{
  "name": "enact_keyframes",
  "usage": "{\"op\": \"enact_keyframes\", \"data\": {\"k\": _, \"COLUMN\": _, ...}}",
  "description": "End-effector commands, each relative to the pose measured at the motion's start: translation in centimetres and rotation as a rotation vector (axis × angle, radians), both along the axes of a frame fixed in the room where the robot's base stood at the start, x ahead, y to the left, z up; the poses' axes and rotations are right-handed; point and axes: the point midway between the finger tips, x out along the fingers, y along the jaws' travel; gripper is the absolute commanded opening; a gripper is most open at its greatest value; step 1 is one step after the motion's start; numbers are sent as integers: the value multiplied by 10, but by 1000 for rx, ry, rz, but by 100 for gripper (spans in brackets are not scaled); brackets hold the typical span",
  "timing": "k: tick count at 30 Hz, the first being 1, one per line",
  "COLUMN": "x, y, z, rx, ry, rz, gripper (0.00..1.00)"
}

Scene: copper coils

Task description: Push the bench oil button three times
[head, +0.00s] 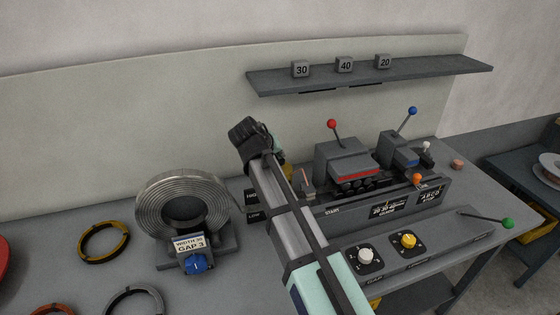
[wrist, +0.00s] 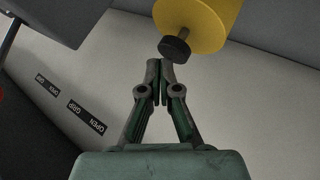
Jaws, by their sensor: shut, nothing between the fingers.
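My gripper (wrist: 160,66) is shut and empty in the wrist view, its two fingertips together. Just beyond the tips is a yellow cylinder (wrist: 198,20) with a dark round knob (wrist: 175,49) on its end. The knob looks like a button, but no label shows on it, so I cannot tell for sure that it is the oil button. A small gap shows between fingertips and knob in the picture. In the head view my arm crosses the bench and hides the fingertips; a bit of yellow (head: 287,172) shows beside it.
The bench machine (head: 345,160) has red, blue and green levers. White (head: 366,256) and yellow (head: 408,241) knobs sit on its front panel. A coil on a stand (head: 180,205) and loose rings are at left. A shelf (head: 370,75) with number blocks hangs above.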

Motion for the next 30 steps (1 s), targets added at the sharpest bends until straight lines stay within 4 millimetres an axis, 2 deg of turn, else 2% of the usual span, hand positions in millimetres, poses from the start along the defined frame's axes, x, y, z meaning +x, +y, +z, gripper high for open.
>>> {"op": "enact_keyframes", "data": {"k": 30, "x": 0, "y": 0, "z": -10, "rx": 0, "ry": 0, "rz": 0, "gripper": 0}}
